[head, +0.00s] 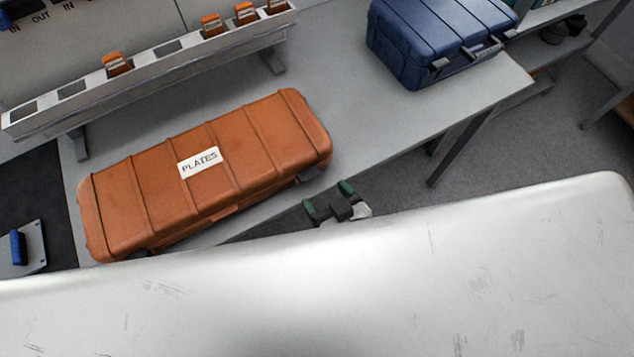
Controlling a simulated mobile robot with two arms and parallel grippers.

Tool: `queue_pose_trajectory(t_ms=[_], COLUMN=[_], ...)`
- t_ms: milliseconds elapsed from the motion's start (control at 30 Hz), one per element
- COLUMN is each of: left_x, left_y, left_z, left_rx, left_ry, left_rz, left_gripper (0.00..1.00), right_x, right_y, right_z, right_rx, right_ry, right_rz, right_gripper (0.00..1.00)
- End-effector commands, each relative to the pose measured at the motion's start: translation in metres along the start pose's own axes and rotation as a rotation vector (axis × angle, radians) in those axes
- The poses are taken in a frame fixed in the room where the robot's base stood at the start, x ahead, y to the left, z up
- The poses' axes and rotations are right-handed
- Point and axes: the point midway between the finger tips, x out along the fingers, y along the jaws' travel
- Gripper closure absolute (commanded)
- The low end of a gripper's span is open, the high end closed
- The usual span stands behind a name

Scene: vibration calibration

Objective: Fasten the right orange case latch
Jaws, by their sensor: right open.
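The orange case (235,150) lies on the grey table with its lid down and a white "PLATES" label on top. Its front side faces the table's near edge and is seen steeply from above. A small dark part, perhaps the right latch (308,174), shows near the right end of that front side; I cannot tell whether it is fastened. My right gripper (328,197), with green fingertips, is open and empty. It is just off the case's front right, apart from it, near that dark part. My left gripper is not in view.
A blue case (440,40) stands at the back right of the grey table (350,95). A pale rack (160,62) with orange pieces runs along the back left. A blue-handled item (18,247) lies at far left. The table is clear between the two cases.

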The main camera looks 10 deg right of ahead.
Motion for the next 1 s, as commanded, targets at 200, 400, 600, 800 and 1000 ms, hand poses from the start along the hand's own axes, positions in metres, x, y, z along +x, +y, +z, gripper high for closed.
queue_pose_trajectory(t_ms=[200,400,600,800,1000], left_x=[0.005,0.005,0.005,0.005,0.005], left_y=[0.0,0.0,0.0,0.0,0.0], left_z=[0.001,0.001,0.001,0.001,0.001], left_rx=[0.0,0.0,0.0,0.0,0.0], left_ry=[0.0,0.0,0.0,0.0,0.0], left_rz=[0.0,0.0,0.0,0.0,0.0], left_gripper=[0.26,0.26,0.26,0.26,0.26], right_x=[-0.035,-0.045,-0.045,-0.045,-0.043], right_y=[0.0,0.0,0.0,0.0,-0.001], right_z=[0.002,0.0,0.0,0.0,0.006], right_rx=[-0.001,-0.001,-0.001,0.0,-0.002], right_ry=[-0.002,0.0,0.0,0.0,-0.012], right_rz=[0.0,0.0,0.0,0.0,-0.002], right_gripper=[0.26,0.26,0.26,0.26,0.26])
